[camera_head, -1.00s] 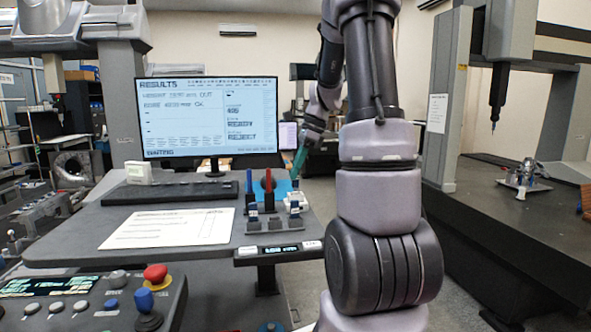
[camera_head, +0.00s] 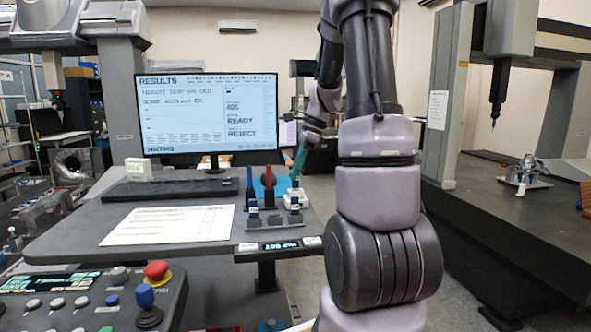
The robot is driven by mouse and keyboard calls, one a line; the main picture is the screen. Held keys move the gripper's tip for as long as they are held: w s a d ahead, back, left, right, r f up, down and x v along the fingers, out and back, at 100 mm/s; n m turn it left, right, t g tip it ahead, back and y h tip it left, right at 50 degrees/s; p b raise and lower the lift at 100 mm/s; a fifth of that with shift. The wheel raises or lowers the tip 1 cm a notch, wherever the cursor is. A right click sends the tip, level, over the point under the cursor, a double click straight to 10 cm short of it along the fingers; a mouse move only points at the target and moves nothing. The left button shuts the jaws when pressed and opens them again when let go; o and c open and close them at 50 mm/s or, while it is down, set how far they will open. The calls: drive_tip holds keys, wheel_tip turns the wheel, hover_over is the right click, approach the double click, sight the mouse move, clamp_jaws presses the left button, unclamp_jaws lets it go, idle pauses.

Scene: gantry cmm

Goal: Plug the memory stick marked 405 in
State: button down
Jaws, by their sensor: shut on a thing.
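My gripper (camera_head: 298,163) is small in the view, at the end of my arm, which reaches down from the upper right. Its teal end points down over the right part of the desk. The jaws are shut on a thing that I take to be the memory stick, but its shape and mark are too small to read. I cannot tell whether the held thing touches anything.
A blue marker (camera_head: 249,178) and a red marker-like piece (camera_head: 268,180) stand close left of my gripper. A monitor (camera_head: 208,112) showing RESULTS and 405, a keyboard (camera_head: 168,188) and a paper sheet (camera_head: 168,225) occupy the desk (camera_head: 80,232). A control panel (camera_head: 85,300) is at lower left.

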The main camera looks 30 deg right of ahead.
drive_tip(key=shift+f, duration=0.75)
drive_tip(key=c, duration=0.8)
unclamp_jaws()
drive_tip(key=shift+c, duration=0.2)
drive_tip(key=v, duration=1.1)
drive_tip(key=s+a+r+n+t+h, duration=0.1)
drive_tip(key=s+a+r+n+t, duration=0.1)
drive_tip(key=s+a+n, duration=0.6)
drive_tip(key=s+a+r+n+t+h, duration=0.1)
drive_tip(key=s+a+n+t, duration=0.3)
drive_tip(key=s+a+n, duration=0.5)
drive_tip(key=shift+a+v, duration=0.2)
drive_tip(key=shift+v, duration=0.95)
